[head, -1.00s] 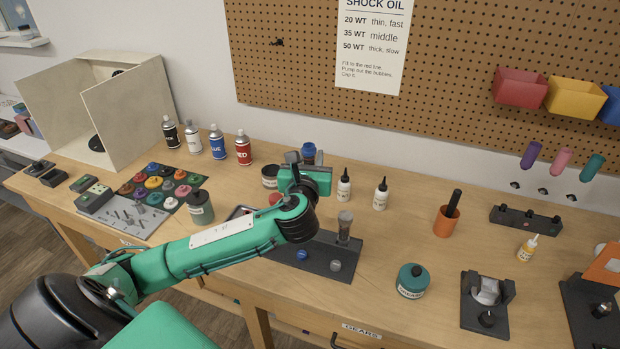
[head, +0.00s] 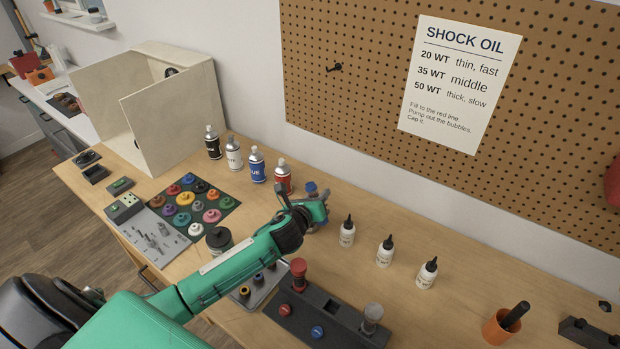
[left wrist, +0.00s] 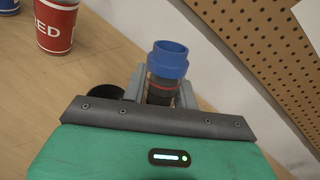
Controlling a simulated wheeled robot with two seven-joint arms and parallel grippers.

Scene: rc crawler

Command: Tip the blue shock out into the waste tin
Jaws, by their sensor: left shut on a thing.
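My left gripper (head: 310,204) is shut on the blue shock (head: 312,188), holding it above the bench beyond the black stand. In the left wrist view, the blue shock (left wrist: 168,62) stands between the fingers (left wrist: 163,88), its open blue collar up, with a red line and dark contents below. It looks close to upright. A dark round opening (left wrist: 105,92), which looks like the waste tin, is left of the fingers, partly hidden by my gripper. My right gripper is not in view.
The black stand (head: 345,333) holds a red shock (head: 298,272) and a clear one (head: 371,318). Several spray cans, including the red can (head: 283,176), stand left of the gripper. Small white bottles (head: 385,252) stand right of it. A dark-lidded jar (head: 219,241) is near my arm.

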